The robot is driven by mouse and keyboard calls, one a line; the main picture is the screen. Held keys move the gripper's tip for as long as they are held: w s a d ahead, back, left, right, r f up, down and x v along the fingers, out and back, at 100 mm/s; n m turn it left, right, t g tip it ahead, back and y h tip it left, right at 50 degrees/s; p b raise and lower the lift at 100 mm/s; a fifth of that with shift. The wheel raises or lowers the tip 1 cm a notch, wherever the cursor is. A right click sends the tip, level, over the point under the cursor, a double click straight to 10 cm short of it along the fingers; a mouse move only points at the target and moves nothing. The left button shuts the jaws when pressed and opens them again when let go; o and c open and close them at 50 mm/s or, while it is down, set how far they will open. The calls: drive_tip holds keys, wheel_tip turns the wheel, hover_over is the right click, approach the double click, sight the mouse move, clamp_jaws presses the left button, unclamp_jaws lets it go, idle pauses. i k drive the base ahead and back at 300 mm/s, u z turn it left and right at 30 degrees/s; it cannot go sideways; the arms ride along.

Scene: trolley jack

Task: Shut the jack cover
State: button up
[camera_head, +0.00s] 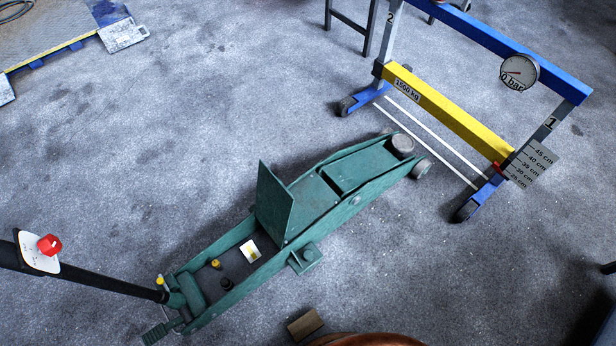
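A green trolley jack (340,213) lies diagonally on the grey floor in the middle of the head view. Its cover (274,203) is a flat green plate standing up, hinged near the middle of the jack. The open bay (228,268) in front of it shows a yellow-topped part (215,264), a dark knob (226,283) and a small white and yellow label (250,251). The jack's black handle (100,277) runs out to the left edge and carries a red knob (49,244) on a white plate. My gripper is not in view.
A wheeled frame with a blue top bar (470,35), a yellow beam (445,110) and a gauge (519,71) stands at the upper right. A wooden block (305,324) lies near the bottom edge. The floor left of the jack is clear.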

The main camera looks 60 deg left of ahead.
sight(273, 207)
drive_tip(key=i, duration=1.05)
drive_tip(key=u, duration=1.5)
drive_tip(key=i, duration=1.5)
drive_tip(key=u, duration=3.15)
